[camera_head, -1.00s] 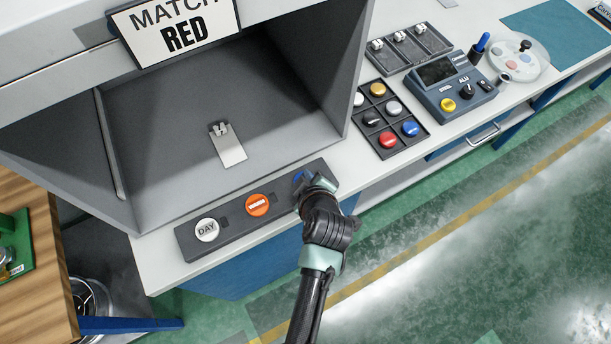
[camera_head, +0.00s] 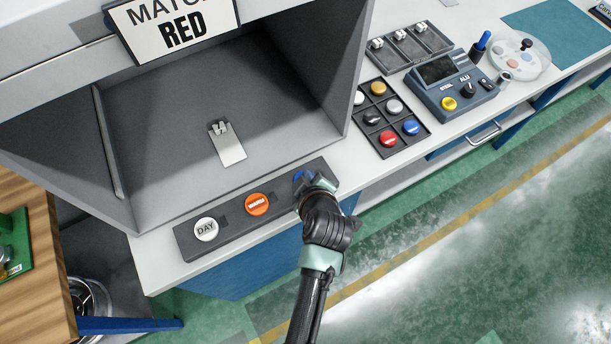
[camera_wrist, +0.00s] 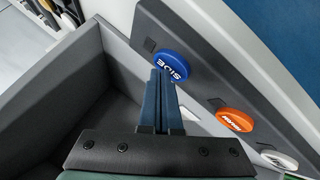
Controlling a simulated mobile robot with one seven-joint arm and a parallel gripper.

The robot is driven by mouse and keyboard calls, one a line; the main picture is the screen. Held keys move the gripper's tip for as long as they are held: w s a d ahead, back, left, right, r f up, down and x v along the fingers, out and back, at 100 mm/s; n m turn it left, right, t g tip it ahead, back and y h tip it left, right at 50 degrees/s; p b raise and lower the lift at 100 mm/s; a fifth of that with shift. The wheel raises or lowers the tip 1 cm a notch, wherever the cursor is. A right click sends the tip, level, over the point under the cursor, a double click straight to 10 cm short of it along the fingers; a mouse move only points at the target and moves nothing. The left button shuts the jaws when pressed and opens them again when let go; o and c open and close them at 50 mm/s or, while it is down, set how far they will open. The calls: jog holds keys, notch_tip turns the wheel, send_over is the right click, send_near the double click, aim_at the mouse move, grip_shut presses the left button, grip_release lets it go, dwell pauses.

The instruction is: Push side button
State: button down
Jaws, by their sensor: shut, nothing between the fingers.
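The blue side button (camera_wrist: 173,65) is a round cap with white lettering at one end of the dark button panel (camera_wrist: 205,75). In the head view the blue button (camera_head: 299,176) is mostly hidden by my gripper (camera_head: 310,178). In the wrist view my gripper (camera_wrist: 163,75) is shut and empty, with its fingertips at the edge of the blue button. I cannot tell whether they touch it. An orange button (camera_head: 257,205) and a white DAY button (camera_head: 206,229) sit further left on the same panel.
A grey booth (camera_head: 115,110) with a "MATCH RED" sign (camera_head: 172,25) stands behind the panel. A small metal plate (camera_head: 228,148) lies inside it. To the right are a tray of coloured caps (camera_head: 370,125) and a blue control box (camera_head: 462,108).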

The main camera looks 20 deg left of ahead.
jog(key=shift+f, duration=0.1)
dwell(0.3)
jog(key=shift+r+p, duration=0.35)
jog(key=shift+r, duration=0.05)
notch_tip(320, 180, up, 6)
jog(key=p, duration=0.5)
jog(key=shift+r, duration=0.1)
dwell(0.5)
